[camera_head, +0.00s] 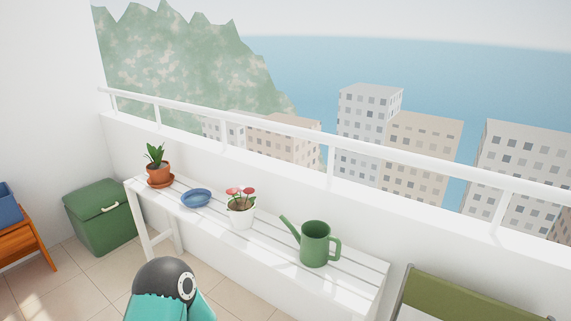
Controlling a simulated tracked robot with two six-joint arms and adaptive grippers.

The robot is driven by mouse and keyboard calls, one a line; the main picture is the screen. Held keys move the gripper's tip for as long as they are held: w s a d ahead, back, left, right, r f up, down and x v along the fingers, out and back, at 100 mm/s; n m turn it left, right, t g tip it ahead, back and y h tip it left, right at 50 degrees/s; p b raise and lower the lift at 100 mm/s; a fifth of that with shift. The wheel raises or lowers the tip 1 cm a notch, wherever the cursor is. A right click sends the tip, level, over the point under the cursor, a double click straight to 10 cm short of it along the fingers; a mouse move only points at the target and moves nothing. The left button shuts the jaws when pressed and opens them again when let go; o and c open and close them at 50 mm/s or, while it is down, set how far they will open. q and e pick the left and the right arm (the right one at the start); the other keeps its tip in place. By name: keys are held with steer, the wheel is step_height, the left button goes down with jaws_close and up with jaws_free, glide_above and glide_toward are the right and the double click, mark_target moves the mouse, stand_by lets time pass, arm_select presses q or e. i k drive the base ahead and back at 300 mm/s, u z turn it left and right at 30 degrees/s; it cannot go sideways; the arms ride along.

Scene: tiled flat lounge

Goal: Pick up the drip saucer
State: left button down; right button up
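A shallow round blue dish (196,198), which looks like the drip saucer, sits on the white slatted bench (262,257) and appears empty. It stands between a terracotta pot (158,171) with a green plant on the left and a white pot (241,217) with red flowers on the right. A terracotta saucer (161,183) lies under the terracotta pot. Neither of my grippers is in view; only a teal and black part of my arm shows at the bottom, in front of the bench.
A green watering can (315,244) stands at the right of the bench, its spout pointing left. A green box (103,217) stands beyond the bench's left end. A white parapet with a railing (275,126) runs behind. An olive-green seat (480,300) is at lower right.

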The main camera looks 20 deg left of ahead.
mark_target(195, 198)
steer(key=z, duration=1.65)
steer(key=i, duration=0.1)
steer(key=u, duration=2.95)
